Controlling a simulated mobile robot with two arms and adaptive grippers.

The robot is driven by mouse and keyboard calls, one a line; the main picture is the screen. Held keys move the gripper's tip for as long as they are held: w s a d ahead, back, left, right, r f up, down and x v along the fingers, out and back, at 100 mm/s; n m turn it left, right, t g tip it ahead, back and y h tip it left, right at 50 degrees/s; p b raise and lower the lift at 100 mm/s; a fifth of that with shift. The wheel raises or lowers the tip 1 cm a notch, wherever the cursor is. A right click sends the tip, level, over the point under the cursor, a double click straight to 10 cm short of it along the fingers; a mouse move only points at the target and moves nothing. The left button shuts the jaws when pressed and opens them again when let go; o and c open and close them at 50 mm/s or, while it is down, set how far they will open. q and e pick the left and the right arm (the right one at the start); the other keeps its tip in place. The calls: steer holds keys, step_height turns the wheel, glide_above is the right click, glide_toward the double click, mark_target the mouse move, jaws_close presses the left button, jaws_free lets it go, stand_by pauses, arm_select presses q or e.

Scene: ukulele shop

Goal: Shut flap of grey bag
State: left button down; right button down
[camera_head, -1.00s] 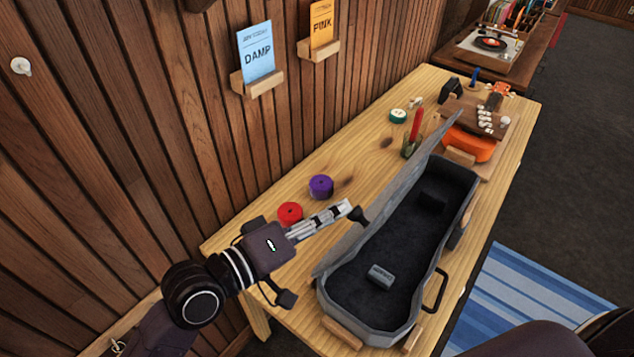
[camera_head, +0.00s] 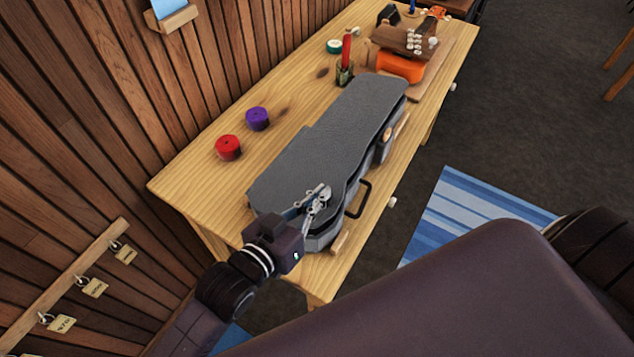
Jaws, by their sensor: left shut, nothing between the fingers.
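The grey bag (camera_head: 335,130) is a long, ukulele-shaped case lying on the wooden table. Its grey flap lies over the body and hides the dark inside. A narrow dark gap shows along the right side and near end, so I cannot tell whether the flap is fully pressed down. My left gripper (camera_head: 318,200) is shut and empty, at the near end of the flap; it seems to touch or sit just above the top. A black handle (camera_head: 360,200) sticks out on the bag's right side. My right gripper is not in view.
Red (camera_head: 228,147) and purple (camera_head: 257,118) rolls lie left of the bag on the table (camera_head: 185,172). A cup with a red item (camera_head: 346,62) and an orange case (camera_head: 400,66) stand beyond it. A plank wall borders the left; a blue striped rug (camera_head: 470,215) lies right.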

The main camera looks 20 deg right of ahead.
mark_target(329, 207)
arm_select(q)
steer(key=shift+s+d+f+m, duration=0.15)
steer(key=shift+s+f+m, duration=0.05)
steer(key=shift+f, duration=0.45)
steer(key=shift+s+d+f+m, duration=0.1)
steer(key=shift+s+f+m, duration=0.1)
steer(key=shift+f, duration=0.4)
steer(key=shift+s+d+f+b, duration=0.1)
steer(key=shift+f+b, duration=0.15)
steer(key=shift+f, duration=0.25)
steer(key=shift+s+d+f+b, duration=0.1)
steer(key=shift+f+b, duration=0.15)
steer(key=shift+f, duration=0.3)
steer(key=shift+s+f, duration=0.1)
steer(key=shift+f, duration=0.05)
steer(key=shift+a, duration=0.1)
